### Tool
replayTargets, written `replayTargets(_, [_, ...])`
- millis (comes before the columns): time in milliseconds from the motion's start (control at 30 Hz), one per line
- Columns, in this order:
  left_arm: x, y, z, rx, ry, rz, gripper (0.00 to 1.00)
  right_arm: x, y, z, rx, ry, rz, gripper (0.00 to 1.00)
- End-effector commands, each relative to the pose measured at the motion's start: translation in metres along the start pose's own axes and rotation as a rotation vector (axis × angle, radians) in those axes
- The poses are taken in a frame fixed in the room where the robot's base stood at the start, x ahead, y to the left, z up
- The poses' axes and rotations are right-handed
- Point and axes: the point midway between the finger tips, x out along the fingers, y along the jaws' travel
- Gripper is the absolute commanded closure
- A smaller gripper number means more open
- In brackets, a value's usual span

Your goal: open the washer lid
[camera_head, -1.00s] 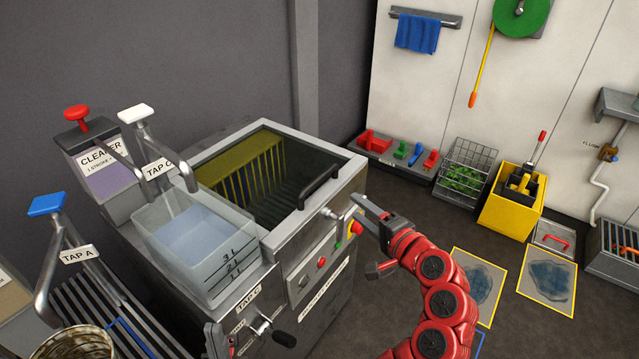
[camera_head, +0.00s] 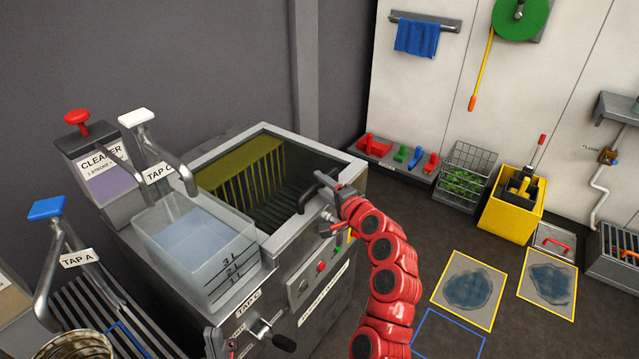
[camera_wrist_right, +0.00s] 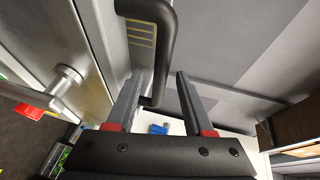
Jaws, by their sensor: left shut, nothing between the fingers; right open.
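The washer (camera_head: 345,172) has a grey-framed top opening with a dark see-through lid (camera_head: 310,160), which looks closed. A yellow rack (camera_head: 240,165) shows through it. The black lid handle (camera_head: 308,200) is at the right front edge, partly covered by my right gripper (camera_head: 322,183). In the right wrist view, the handle (camera_wrist_right: 162,50) reaches down between the open fingers of my right gripper (camera_wrist_right: 159,74); contact cannot be told. My left gripper (camera_head: 218,343) is shut and empty at the bottom, near the washer's front.
A clear water tank (camera_head: 195,245) and taps stand left of the lid. A latch or lever (camera_head: 328,217) and a red button (camera_head: 320,267) are on the washer's front near my right arm. Floor is open to the right, with marked mats (camera_head: 468,290).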

Motion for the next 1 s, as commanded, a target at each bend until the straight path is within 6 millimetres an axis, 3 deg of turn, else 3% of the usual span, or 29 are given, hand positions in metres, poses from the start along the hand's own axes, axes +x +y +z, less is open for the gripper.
replayTargets(200, [0.0, 0.0, 0.0, 0.0, 0.0, 0.0, 1.0, 0.018, 0.002, 0.0, -0.001, -0.001, 0.003, 0.48])
replayTargets(567, [0.0, 0.0, 0.0, 0.0, 0.0, 0.0, 1.0, 0.021, 0.001, -0.001, 0.0, 0.003, 0.001, 0.48])
replayTargets(867, [0.0, 0.0, 0.0, 0.0, 0.0, 0.0, 1.0, 0.021, 0.001, -0.001, 0.0, 0.002, 0.001, 0.98])
replayTargets(1000, [0.0, 0.0, 0.0, 0.0, 0.0, 0.0, 1.0, 0.021, 0.001, 0.0, 0.0, 0.002, 0.001, 1.0])
